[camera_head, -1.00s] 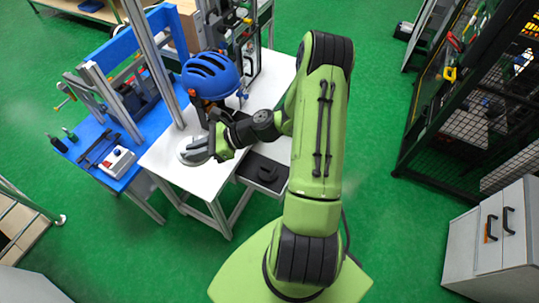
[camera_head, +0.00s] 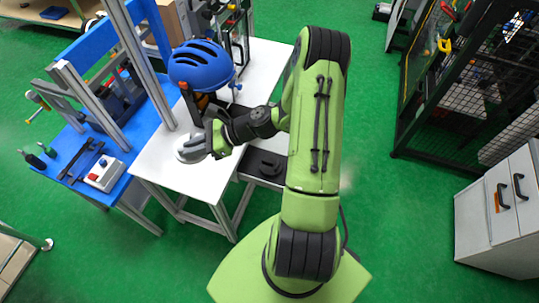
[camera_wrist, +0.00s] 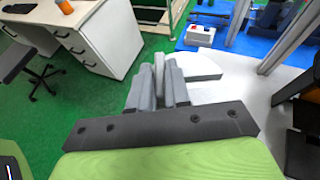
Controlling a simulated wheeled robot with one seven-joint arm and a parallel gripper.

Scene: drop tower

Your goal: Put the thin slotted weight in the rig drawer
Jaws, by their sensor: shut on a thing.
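My gripper (camera_head: 200,147) is low over the left front of the white rig table (camera_head: 172,172). In the wrist view, its two grey fingers (camera_wrist: 160,88) are shut on a thin, light grey slab (camera_wrist: 159,66), which looks like the thin slotted weight held on edge. A pale grey round piece (camera_head: 186,153) shows at the fingers in the head view. The rig drawer (camera_head: 250,174) is pulled out under the table's front edge, right of my gripper, with dark items inside.
A blue helmet (camera_head: 201,66) hangs on the rig just behind my gripper. Metal uprights (camera_head: 148,65) stand to the left. A blue bench (camera_head: 60,158) with a control box (camera_head: 104,174) adjoins the table. Open green floor lies in front.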

